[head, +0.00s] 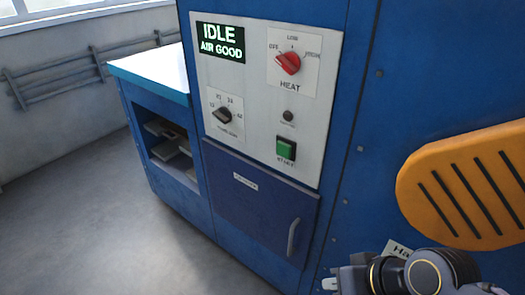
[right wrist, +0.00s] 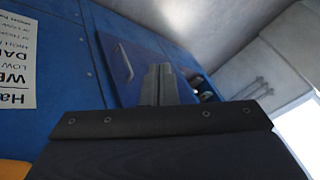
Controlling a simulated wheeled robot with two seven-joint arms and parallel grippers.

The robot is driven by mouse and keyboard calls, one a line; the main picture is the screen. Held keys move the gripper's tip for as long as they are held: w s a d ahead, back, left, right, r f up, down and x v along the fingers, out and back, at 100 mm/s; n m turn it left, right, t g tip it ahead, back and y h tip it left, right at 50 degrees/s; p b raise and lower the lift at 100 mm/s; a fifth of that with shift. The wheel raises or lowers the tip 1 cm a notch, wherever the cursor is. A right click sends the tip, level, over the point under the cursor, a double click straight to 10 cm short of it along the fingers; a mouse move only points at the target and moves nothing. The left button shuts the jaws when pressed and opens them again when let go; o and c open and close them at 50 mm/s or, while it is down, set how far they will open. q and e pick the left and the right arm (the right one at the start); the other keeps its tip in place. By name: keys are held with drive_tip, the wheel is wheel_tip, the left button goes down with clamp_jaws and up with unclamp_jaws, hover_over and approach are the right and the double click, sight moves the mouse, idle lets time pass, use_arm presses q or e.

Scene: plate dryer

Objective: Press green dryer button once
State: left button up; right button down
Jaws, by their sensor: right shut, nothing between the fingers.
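The green dryer button (head: 286,148) is a square on the light control panel (head: 262,135) of the blue dryer (head: 348,130). It sits above the word START, right of the panel's middle. The display (head: 221,42) reads IDLE and AIR GOOD. My right gripper (head: 331,284) is low at the bottom edge, below and right of the button and well apart from it. In the right wrist view its fingers (right wrist: 158,85) are together, with nothing between them, in front of the blue dryer front. The button does not show in that view. My left gripper is not in view.
A red HEAT knob (head: 289,63), a black knob (head: 222,115) and a small dark round part (head: 288,116) are near the button. Below is a door (head: 250,205) with a handle (head: 293,238). An orange slotted panel (head: 415,180) is on the right. Open floor (head: 90,235) lies left.

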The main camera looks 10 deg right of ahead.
use_arm(q)
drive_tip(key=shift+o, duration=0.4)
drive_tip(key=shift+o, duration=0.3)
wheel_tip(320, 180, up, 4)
drive_tip(key=p, duration=0.3)
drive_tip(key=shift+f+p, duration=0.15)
drive_tip(key=shift+p, duration=0.25)
use_arm(e)
drive_tip(key=w+a+m+t+h, duration=0.2)
drive_tip(key=w+t, duration=0.1)
drive_tip(key=w, duration=0.7)
drive_tip(key=w+a+m+t+h, duration=0.2)
drive_tip(key=w+a+t, duration=0.1)
drive_tip(key=w, duration=0.7)
drive_tip(key=w+a+r+m+t+h, duration=0.1)
drive_tip(key=w+a+m+t, duration=0.1)
drive_tip(key=w, duration=0.9)
drive_tip(key=m+t, duration=0.1)
drive_tip(key=t, duration=0.1)
drive_tip(key=shift+a+t+h, duration=0.2)
drive_tip(key=shift+t+h, duration=0.1)
drive_tip(key=shift+h, duration=0.1)
drive_tip(key=shift+w+r, duration=0.15)
